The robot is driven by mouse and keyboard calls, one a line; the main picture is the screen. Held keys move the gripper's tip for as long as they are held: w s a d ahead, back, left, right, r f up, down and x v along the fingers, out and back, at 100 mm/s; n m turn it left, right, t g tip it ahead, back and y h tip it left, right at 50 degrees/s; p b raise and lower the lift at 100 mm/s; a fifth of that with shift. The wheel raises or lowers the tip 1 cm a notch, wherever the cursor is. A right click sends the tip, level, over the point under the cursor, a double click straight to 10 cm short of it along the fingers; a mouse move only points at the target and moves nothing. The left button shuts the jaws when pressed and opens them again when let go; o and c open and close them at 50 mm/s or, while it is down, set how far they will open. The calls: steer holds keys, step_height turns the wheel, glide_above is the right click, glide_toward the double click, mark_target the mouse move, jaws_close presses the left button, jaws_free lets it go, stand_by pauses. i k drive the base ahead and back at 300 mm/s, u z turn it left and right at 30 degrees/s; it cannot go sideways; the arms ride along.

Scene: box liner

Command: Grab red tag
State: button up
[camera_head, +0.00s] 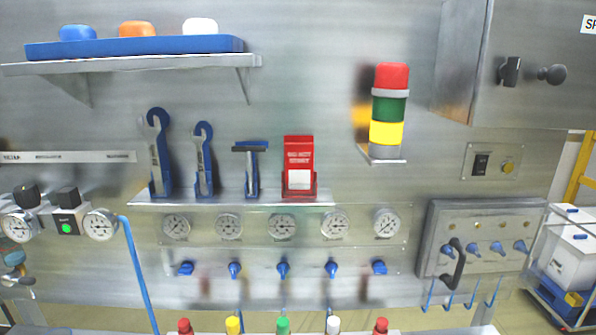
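The red tag (299,158) stands upright in a small red holder at the right end of a narrow metal ledge, near the middle of the camera_head view. It has white lettering and a white patch in its lower part. Nothing touches it from the front. My gripper does not show in this view, so its place relative to the tag cannot be seen.
Left of the tag on the ledge (225,203) stand a T-shaped tool (252,168) and two blue-handled wrenches (158,155). A signal tower (388,110) projects at the right. Gauges (283,226) and blue valves (283,269) lie below. A shelf (130,65) is upper left.

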mark_target(299, 158)
steer(key=z, duration=0.1)
steer(key=i, duration=1)
steer(key=u, duration=0.1)
